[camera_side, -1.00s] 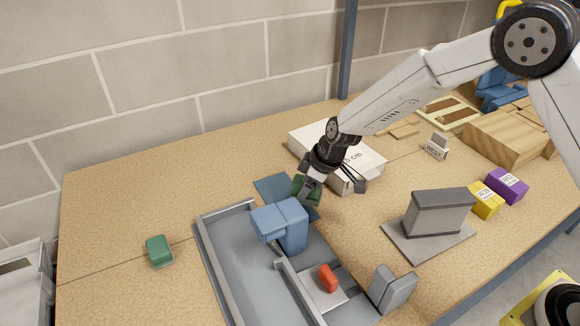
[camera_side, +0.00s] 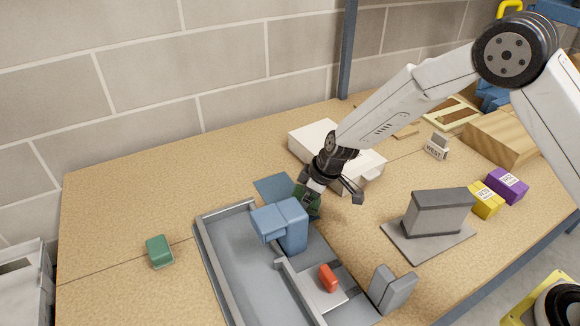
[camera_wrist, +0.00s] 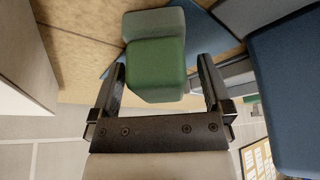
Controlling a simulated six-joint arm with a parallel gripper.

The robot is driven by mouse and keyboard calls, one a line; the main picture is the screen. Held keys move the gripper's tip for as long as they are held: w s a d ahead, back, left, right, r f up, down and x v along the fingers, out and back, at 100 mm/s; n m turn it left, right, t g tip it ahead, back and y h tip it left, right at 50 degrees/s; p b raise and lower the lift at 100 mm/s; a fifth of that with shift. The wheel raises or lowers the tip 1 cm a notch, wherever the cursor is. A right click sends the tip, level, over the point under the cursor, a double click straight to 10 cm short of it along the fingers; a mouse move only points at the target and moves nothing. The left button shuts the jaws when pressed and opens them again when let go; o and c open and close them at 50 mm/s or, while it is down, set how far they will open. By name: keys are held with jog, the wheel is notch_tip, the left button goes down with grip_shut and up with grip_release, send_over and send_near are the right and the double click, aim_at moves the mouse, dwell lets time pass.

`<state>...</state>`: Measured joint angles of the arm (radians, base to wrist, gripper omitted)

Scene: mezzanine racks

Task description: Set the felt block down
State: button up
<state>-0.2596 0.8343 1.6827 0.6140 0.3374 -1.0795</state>
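The felt block (camera_side: 313,204) is green. In the side view it sits low at the right end of a flat blue pad (camera_side: 272,186), partly hidden by my gripper (camera_side: 309,196) and a blue block form. I cannot tell whether its underside touches the pad. In the wrist view the block (camera_wrist: 155,68) shows a green face and a greyer green part. It lies between the two fingers of my gripper (camera_wrist: 160,80). A gap shows at the right finger, and the left finger is very near the block. The fingers look spread.
A blue block form (camera_side: 290,225) stands close in front, at the grey tray (camera_side: 205,245). A white box (camera_side: 308,139) lies behind my gripper. A grey block on a plate (camera_side: 436,212) stands to the right. Another green block (camera_side: 160,250) lies left on open table.

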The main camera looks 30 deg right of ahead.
jog(key=shift+r, duration=0.2)
jog(key=v, duration=1.2)
dwell(0.7)
jog(key=s+d+m+h, duration=0.1)
jog(key=s+d+m, duration=0.3)
jog(key=s+d, duration=0.3)
jog(key=s+d+m+h, duration=0.2)
jog(key=s+d+m, duration=0.3)
jog(key=s, duration=0.7)
jog(key=shift+s+d+f+g, duration=0.3)
jog(key=shift+d+f, duration=0.1)
jog(key=shift+d, duration=0.45)
